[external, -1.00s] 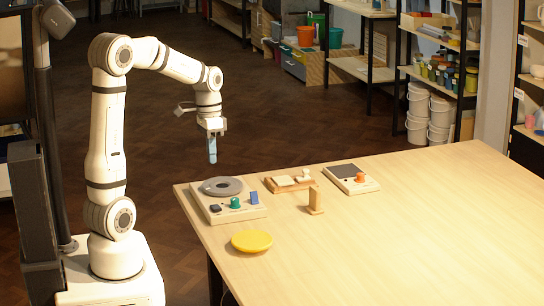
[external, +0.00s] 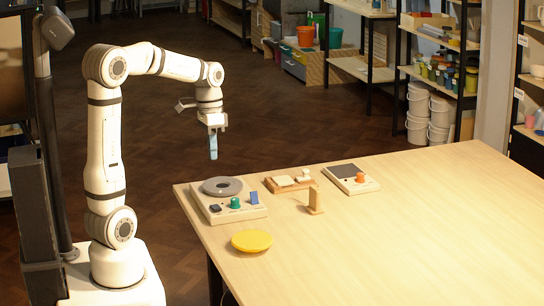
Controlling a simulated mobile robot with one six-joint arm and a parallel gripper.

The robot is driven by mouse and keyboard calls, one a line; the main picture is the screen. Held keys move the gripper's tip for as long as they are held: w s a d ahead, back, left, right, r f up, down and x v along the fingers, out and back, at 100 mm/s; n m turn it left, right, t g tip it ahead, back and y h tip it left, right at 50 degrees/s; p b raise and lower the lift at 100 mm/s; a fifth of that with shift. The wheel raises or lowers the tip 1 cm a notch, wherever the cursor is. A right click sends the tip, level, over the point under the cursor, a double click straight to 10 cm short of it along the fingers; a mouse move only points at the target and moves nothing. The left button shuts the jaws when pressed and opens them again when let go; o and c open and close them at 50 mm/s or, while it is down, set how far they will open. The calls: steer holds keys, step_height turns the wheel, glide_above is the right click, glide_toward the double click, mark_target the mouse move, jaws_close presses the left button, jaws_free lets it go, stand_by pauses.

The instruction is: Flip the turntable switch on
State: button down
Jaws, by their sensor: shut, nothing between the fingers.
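The turntable (external: 219,208) is a pale flat box at the table's near left corner. A grey round platter (external: 222,187) lies on its top. Along its front edge are a small dark switch (external: 215,209), a green knob (external: 235,202) and a blue upright piece (external: 254,197). The switch is too small to tell which way it is set. My gripper (external: 213,155) points down, shut and empty, with blue fingers. It hangs above and behind the turntable, apart from it.
A yellow disc (external: 252,241) lies in front of the turntable. A wooden block (external: 315,200) stands to its right. The table's right side (external: 440,220) is clear.

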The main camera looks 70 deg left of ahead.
mark_target(217, 208)
steer(key=f, duration=0.4)
steer(key=d+f, duration=0.1)
steer(key=f, duration=0.4)
steer(key=d+f+p, duration=0.1)
steer(key=f, duration=0.3)
steer(key=shift+f, duration=0.45)
